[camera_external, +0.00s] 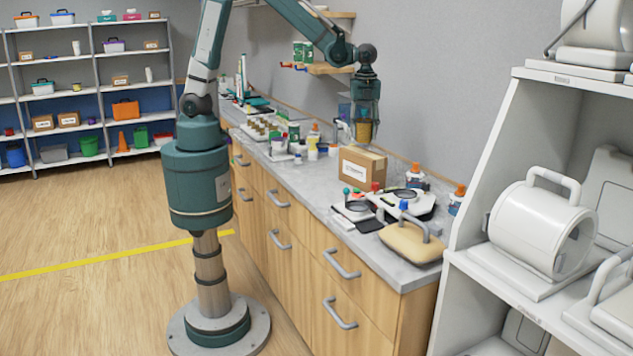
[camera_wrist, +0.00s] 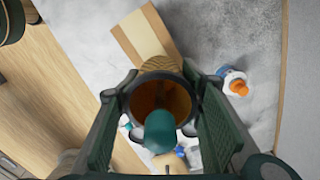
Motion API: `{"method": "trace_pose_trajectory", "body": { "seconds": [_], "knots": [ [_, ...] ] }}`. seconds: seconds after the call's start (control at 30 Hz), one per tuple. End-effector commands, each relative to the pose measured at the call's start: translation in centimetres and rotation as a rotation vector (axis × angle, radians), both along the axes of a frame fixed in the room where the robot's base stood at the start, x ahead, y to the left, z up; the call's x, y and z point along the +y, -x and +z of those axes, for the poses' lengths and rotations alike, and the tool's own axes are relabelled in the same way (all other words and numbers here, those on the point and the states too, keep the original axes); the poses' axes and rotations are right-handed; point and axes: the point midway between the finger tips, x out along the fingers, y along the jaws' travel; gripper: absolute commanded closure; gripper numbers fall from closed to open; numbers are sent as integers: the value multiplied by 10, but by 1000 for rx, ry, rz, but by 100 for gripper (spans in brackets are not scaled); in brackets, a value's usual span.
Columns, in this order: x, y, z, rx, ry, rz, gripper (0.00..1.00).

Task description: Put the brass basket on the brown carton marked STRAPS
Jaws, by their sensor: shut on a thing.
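My gripper (camera_external: 365,108) points down above the counter and is shut on the brass basket (camera_external: 364,131), a small golden-brown vessel. The brown carton (camera_external: 366,167) stands on the counter below, with a white label whose print is too small to read. The basket hangs above the carton's level, with a small gap between them in the external view. In the wrist view the basket (camera_wrist: 160,66) shows woven sides and a dark rim between the fingers of my gripper (camera_wrist: 160,100). The carton (camera_wrist: 145,34) lies beyond it, partly hidden by it.
Bottles with orange caps (camera_external: 415,176) stand right of the carton. Dark-and-white devices (camera_external: 352,209) and a tan handled object (camera_external: 408,243) fill the counter's near end. Several small bottles and jars (camera_external: 290,140) stand left. A wall shelf (camera_external: 332,69) is behind my gripper.

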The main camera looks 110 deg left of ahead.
Motion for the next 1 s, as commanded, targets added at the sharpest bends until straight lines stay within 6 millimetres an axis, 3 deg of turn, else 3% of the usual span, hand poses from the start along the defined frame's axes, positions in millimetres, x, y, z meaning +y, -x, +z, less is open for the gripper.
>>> {"method": "trace_pose_trajectory", "body": {
  "seconds": [0.5,1.0],
  "knots": [
    [0,0,-9,0,0,0,75],
    [0,0,-47,0,0,0,75]
  ]
}}
